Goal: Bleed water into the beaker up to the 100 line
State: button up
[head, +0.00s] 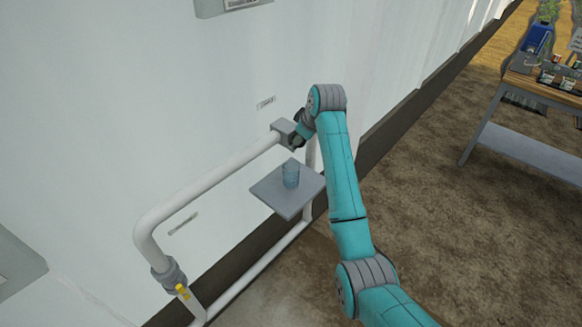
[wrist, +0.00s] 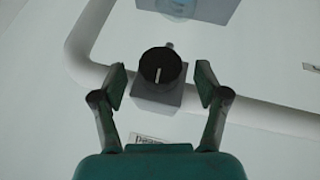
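A clear bluish beaker (head: 291,174) stands upright on a small grey shelf (head: 270,193) in the head view. Its markings and water level are too small to read. The shelf edge (wrist: 207,14) and part of the beaker (wrist: 177,5) show at the top of the wrist view. A black round knob (wrist: 161,66) with a white pointer line sits on a grey valve block (wrist: 158,99) on the white pipe. My gripper (wrist: 162,84) is open, one finger on each side of the knob, with gaps showing. In the head view my gripper (head: 299,130) is beside the block (head: 284,130).
The white pipe (head: 205,180) runs along the wall and bends down to a valve with a yellow handle (head: 183,291). Small labels (head: 265,102) are on the wall. A wooden-topped table (head: 545,90) with several items stands at the right. The floor between is clear.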

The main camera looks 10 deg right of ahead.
jog(key=v, duration=1.2)
dwell(0.6)
